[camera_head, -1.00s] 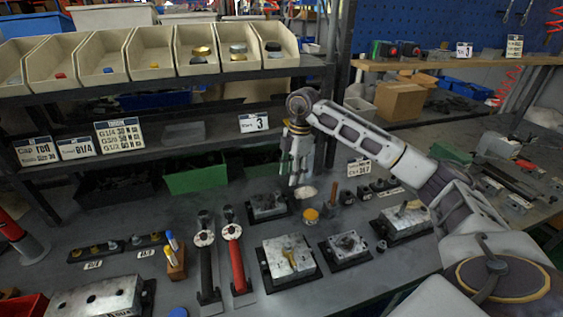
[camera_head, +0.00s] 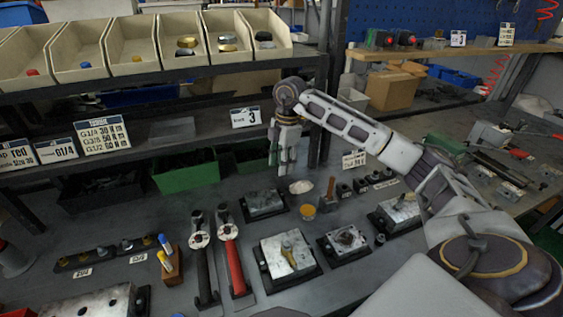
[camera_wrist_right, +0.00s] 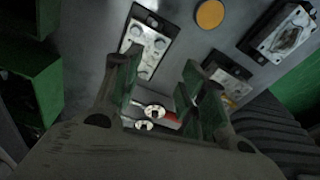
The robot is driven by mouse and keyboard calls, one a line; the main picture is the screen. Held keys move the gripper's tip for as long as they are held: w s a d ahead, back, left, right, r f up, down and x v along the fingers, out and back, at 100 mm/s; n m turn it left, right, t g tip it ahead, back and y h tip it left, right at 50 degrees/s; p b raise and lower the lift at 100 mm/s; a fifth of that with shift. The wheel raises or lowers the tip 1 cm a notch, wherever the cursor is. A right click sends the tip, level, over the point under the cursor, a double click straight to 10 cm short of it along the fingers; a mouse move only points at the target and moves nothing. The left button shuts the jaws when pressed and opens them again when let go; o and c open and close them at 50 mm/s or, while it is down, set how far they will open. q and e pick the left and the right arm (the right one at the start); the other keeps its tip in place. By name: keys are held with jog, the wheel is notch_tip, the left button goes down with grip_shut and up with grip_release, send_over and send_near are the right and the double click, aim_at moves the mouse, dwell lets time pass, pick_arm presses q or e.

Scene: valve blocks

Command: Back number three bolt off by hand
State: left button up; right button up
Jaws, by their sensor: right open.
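My right gripper (camera_head: 283,172) hangs pointing down behind the row of valve blocks, empty and open. In the wrist view its open fingers (camera_wrist_right: 155,80) show nothing between them. A grey metal block (camera_head: 264,203) lies just below and in front of the gripper. A block with several round bolt heads (camera_wrist_right: 146,46) lies beyond the fingertips in the wrist view. I cannot tell which bolt is number three. My left gripper is not in view.
A black-handled wrench (camera_head: 204,262) and a red-handled wrench (camera_head: 235,262) lie left of the blocks. A shelf with a "3" card (camera_head: 245,117) and a green bin (camera_head: 188,171) are behind.

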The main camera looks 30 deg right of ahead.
send_near(277, 198)
jog(key=f, duration=0.6)
jog(key=shift+a, duration=0.35)
jog(key=shift+a+f, duration=0.15)
jog(key=shift+f, duration=0.8)
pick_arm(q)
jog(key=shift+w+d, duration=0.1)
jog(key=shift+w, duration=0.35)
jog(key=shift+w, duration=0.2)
pick_arm(e)
jog(key=shift+c, duration=0.4)
grip_shut()
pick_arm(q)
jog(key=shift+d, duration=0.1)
pick_arm(e)
jog(key=shift+n, duration=0.8)
